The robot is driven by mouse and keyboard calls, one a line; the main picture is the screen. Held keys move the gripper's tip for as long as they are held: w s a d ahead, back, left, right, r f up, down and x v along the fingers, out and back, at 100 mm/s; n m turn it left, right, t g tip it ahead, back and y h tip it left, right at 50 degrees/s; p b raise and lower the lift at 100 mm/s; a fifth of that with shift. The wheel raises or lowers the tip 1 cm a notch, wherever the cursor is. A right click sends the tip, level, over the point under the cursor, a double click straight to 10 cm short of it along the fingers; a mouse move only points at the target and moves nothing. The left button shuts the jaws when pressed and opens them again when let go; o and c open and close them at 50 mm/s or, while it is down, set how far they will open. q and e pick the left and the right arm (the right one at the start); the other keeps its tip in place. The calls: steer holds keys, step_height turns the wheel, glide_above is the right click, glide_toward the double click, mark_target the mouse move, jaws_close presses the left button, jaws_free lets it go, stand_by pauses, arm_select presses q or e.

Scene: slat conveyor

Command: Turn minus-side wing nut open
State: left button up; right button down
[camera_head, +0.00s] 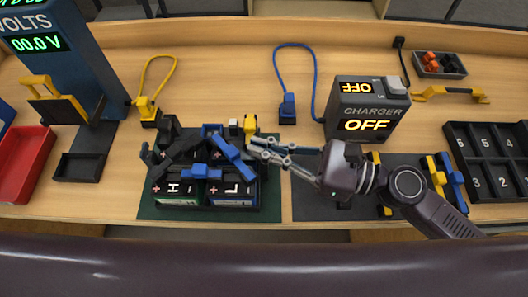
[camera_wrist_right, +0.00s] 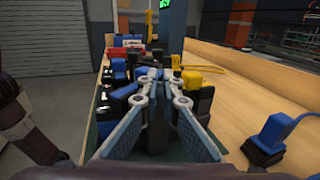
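Two dark battery blocks marked H (camera_head: 182,188) and L (camera_head: 232,190) sit side by side on a dark green mat (camera_head: 155,208), with red plus marks and blue and black clamp pieces on top. A yellow upright piece (camera_head: 250,127) stands at their back right, with a small white piece (camera_head: 233,123) beside it. I cannot make out which small part is the minus-side wing nut. My right gripper (camera_head: 257,147) reaches in from the right, its fingertips at the yellow piece. My left gripper is not seen.
A charger (camera_head: 367,108) reading OFF stands at the back right. A blue plug (camera_head: 288,109) and a yellow plug (camera_head: 147,108) with cables lie behind the batteries. A red tray (camera_head: 25,165) and a voltmeter (camera_head: 60,55) are at left, a numbered black rack (camera_head: 490,160) at right.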

steer(key=n+g+b, duration=0.1)
steer(key=n+g, duration=0.1)
steer(key=g, duration=0.2)
steer(key=shift+n+y, duration=0.3)
steer(key=shift+y, duration=0.1)
steer(key=shift+n+g+b, duration=0.3)
steer(key=shift+n+g, duration=0.1)
steer(key=shift+g, duration=0.2)
steer(key=shift+s+f+g, duration=0.1)
steer(key=shift+s+g, duration=0.05)
steer(key=shift+g, duration=0.25)
steer(key=c, duration=2.2)
jaws_free()
steer(key=shift+a, duration=0.2)
steer(key=shift+o, duration=0.2)
steer(key=shift+d, duration=0.15)
steer(key=d, duration=1.1)
steer(key=shift+d, duration=0.4)
